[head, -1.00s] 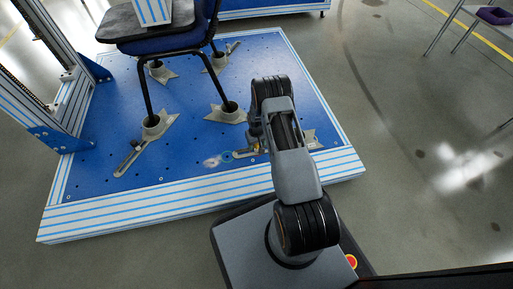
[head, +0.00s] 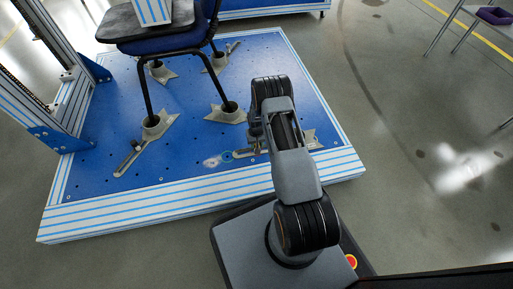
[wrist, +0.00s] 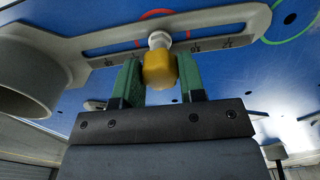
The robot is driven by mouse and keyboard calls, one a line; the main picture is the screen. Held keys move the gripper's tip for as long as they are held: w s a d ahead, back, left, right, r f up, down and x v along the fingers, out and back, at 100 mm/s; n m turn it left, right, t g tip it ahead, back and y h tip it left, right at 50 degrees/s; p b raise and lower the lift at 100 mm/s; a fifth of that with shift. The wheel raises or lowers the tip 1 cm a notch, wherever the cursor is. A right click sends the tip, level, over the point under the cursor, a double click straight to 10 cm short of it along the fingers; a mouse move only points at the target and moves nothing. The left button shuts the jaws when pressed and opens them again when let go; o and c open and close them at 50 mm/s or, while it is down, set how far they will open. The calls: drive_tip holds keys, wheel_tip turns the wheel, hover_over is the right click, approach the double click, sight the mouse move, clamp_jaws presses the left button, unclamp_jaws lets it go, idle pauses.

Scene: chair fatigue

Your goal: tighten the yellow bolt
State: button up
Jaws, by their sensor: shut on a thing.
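The yellow bolt (wrist: 159,72) shows in the wrist view, with a pale shank and washer at the slot of a grey clamp bracket (wrist: 232,18). My gripper (wrist: 159,64) has its two green fingers on either side of the yellow head, shut on it. In the head view my arm reaches over the blue plate (head: 185,165) near its front right, and my gripper (head: 256,143) is mostly hidden by the arm. The bolt cannot be made out in that view.
A chair (head: 165,45) stands on the plate, its feet in grey holders (head: 157,124). A striped frame post (head: 70,100) rises at the left. In the wrist view a grey cup (wrist: 38,75) lies close on the left. Open floor (head: 410,110) is at the right.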

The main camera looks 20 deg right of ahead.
drive_tip(key=shift+m, duration=1)
drive_tip(key=shift+m, duration=2)
drive_tip(key=o, duration=0.9)
wheel_tip(320, 180, up, 14)
drive_tip(key=p, duration=0.6)
drive_tip(key=shift+f, duration=0.1)
drive_tip(key=shift+a, duration=0.1)
